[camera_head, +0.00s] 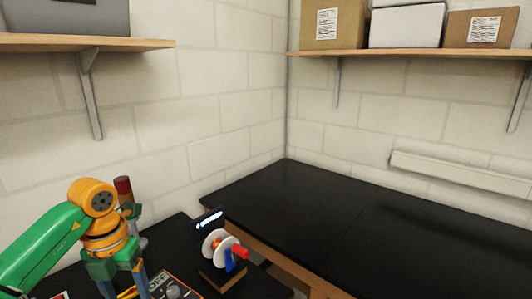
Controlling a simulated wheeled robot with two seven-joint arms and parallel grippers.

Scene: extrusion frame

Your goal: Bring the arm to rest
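My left arm, green and orange, comes in from the left edge. My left gripper (124,287) points down over the black table at the lower left, empty as far as I can see. Its two fingers stand apart, and their lower ends reach the bottom edge of the view. A yellow piece shows in the gap between them, but I cannot tell whether it is touched. My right arm and gripper are not in view.
A meter with a dial (173,291) lies right of the gripper. A white-disc spool device (217,245) with a red knob stands beyond it. A red-topped cylinder (123,185) is behind my arm. The far black table (330,215) is clear. Shelves (420,53) hold boxes.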

